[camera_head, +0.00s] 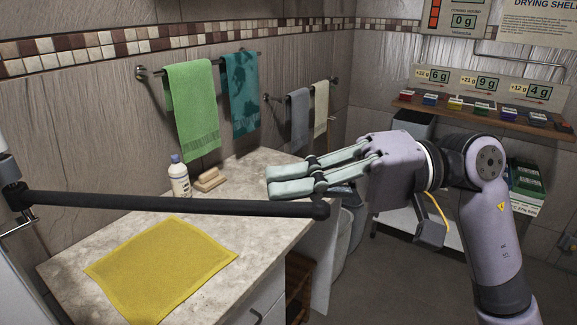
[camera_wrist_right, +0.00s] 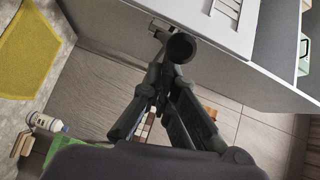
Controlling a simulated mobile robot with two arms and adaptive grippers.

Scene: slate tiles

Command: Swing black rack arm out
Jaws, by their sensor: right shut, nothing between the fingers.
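The black rack arm (camera_head: 180,204) is a long dark bar in the head view. It runs from a mount at the left edge, across the counter, to a rounded tip near the middle. My right gripper (camera_head: 269,181) points left, just behind the bar's tip end in the picture. Its fingers are shut with nothing between them. I cannot tell whether they touch the bar. In the right wrist view, the dark fingers of my right gripper (camera_wrist_right: 158,85) converge near a round black end, which looks like the bar's tip. My left gripper is out of view.
Green (camera_head: 190,105) and teal (camera_head: 241,90) towels hang on the wall behind. A shelf (camera_head: 480,115) with small coloured blocks is at right.

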